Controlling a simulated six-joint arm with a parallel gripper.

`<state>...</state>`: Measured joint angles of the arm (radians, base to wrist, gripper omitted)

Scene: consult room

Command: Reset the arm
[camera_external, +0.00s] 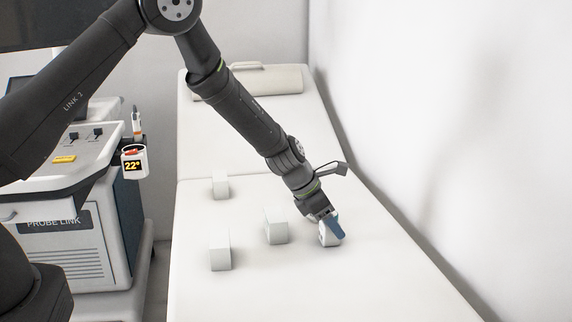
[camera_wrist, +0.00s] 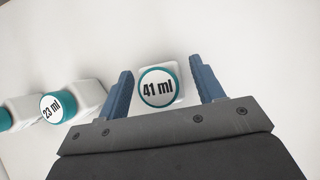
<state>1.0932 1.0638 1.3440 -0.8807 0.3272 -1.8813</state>
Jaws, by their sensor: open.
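My gripper (camera_wrist: 165,88) is open, with its two blue fingers on either side of a white block labelled "41 ml" (camera_wrist: 157,87) in a teal ring. A gap shows between the block and each finger in the wrist view. In the external view my gripper (camera_external: 336,228) points down over this block (camera_external: 329,238) at the right of the bed, and partly hides it. My arm is stretched out over the bed.
Other white blocks stand on the bed (camera_external: 300,290): one middle (camera_external: 276,227), one front left (camera_external: 220,254), one farther back (camera_external: 220,187). A block labelled "23 ml" (camera_wrist: 57,107) is left of my gripper. A wall (camera_external: 440,130) rises at right; a cart (camera_external: 75,240) stands left.

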